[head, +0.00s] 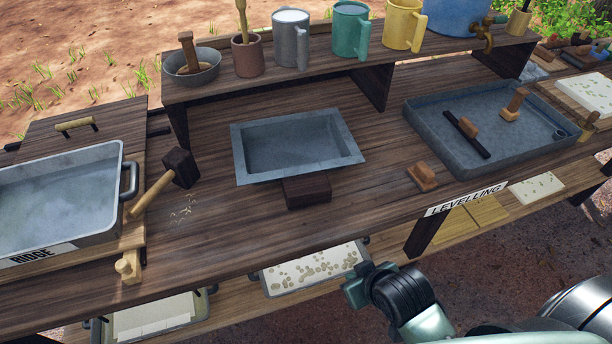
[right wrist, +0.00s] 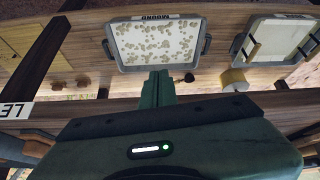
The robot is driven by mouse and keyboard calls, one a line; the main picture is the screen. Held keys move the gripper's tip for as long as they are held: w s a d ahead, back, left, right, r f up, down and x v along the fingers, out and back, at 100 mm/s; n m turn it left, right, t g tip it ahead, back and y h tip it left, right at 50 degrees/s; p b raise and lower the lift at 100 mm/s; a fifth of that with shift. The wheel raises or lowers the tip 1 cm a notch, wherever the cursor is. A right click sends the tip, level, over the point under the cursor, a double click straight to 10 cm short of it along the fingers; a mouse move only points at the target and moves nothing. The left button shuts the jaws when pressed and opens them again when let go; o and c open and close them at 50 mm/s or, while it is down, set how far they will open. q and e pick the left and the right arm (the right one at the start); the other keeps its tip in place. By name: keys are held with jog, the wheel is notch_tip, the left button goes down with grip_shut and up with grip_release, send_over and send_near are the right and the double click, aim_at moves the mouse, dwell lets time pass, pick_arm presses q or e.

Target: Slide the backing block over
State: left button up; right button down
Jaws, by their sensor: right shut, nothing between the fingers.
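A small dark wooden block (head: 307,190), which looks like the backing block, lies on the bench against the front rim of a grey metal basin (head: 240,160). My right gripper (head: 357,284) is beyond the bench's front edge, to the lower right of the block and apart from it. Its green fingers are shut and empty; they also show in the right wrist view (right wrist: 158,88). The right wrist view does not clearly show the block. My left gripper is not in view.
A mallet (head: 180,168) rests at the left by a tray labelled RIDGE (head: 122,190). A small wooden block (head: 422,176) and a LEVELLING tray (head: 480,170) are at the right. A speckled tray (head: 262,284) sits below; it also shows in the right wrist view (right wrist: 204,44). Bench beside the dark block is clear.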

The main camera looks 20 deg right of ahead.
aim_at(300, 179)
jog(key=w+r+t, duration=0.2)
jog(key=w, duration=0.2)
jog(key=w+a+r+t+y, duration=0.1)
jog(key=w+r+t, duration=0.1)
jog(key=w, duration=0.2)
jog(key=w+r+t+y, duration=0.1)
jog(key=w+r+t, duration=0.1)
jog(key=w+t, duration=0.1)
jog(key=shift+w+a+r, duration=0.15)
jog(key=shift+w+r, duration=0.25)
jog(key=shift+w, duration=0.4)
jog(key=shift+w+a+r+t, duration=0.1)
jog(key=shift+w+r+t, duration=0.3)
jog(key=shift+w, duration=0.15)
jog(key=w+p, duration=0.1)
jog(key=w, duration=0.2)
jog(key=w+a+p, duration=0.1)
jog(key=w, duration=0.3)
jog(key=w+a, duration=0.1)
jog(key=w, duration=0.3)
jog(key=shift+w+a+p, duration=0.15)
jog(key=shift+w+p, duration=0.1)
jog(key=shift+p, duration=0.15)
jog(key=shift+s+f+p, duration=0.15)
jog(key=shift+f+p, duration=0.15)
jog(key=shift+f, duration=0.55)
jog(key=shift+s+f, duration=0.1)
jog(key=shift+s, duration=0.05)
